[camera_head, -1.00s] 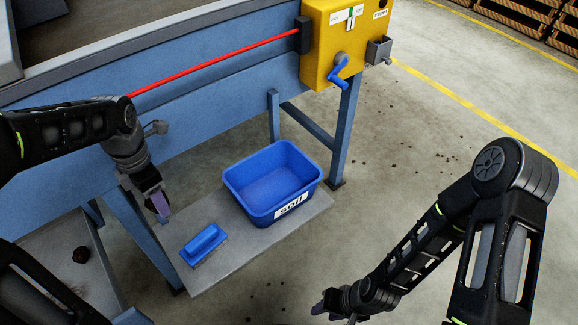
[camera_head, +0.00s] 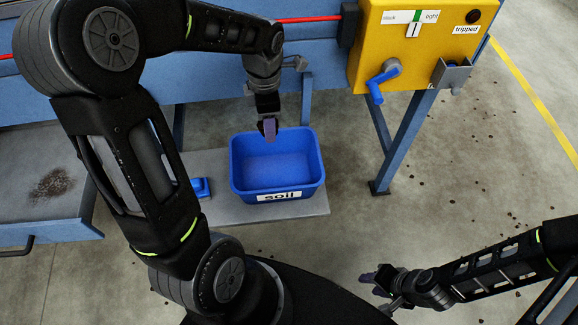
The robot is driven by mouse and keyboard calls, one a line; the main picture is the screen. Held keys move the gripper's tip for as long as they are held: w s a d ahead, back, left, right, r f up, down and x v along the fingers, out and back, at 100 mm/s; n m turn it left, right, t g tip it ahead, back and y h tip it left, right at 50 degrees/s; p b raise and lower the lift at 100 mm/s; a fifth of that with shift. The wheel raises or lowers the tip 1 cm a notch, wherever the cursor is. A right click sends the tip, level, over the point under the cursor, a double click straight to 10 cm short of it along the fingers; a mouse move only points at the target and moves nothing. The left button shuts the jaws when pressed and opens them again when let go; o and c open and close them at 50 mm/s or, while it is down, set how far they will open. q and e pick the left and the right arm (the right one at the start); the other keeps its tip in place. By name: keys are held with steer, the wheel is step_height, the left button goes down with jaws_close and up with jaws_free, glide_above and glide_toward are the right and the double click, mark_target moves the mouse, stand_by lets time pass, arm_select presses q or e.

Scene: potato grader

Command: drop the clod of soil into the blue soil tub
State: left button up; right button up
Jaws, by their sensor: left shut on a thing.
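The blue soil tub (camera_head: 277,198), labelled "soil", stands upright on a grey board; its inside looks empty. My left gripper (camera_head: 268,131) points down over the tub's back part, with its purple fingers shut. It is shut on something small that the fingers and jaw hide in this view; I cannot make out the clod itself. My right gripper (camera_head: 374,284) is low at the bottom right, apart from the tub, with its fingers spread and nothing seen between them.
A blue hand tool (camera_head: 201,188) lies left of the tub, partly behind my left arm. A grey tray (camera_head: 30,212) at the left holds dark crumbs. The yellow control box (camera_head: 415,60) hangs above right, with a blue crank (camera_head: 378,82). The floor right of the tub has scattered crumbs.

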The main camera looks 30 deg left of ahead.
arm_select(q)
steer(key=shift+a, duration=0.1)
steer(key=shift+f, duration=0.1)
step_height(320, 180, down, 6)
steer(key=b, duration=0.4)
steer(key=o, duration=1.5)
steer(key=shift+r, duration=0.2)
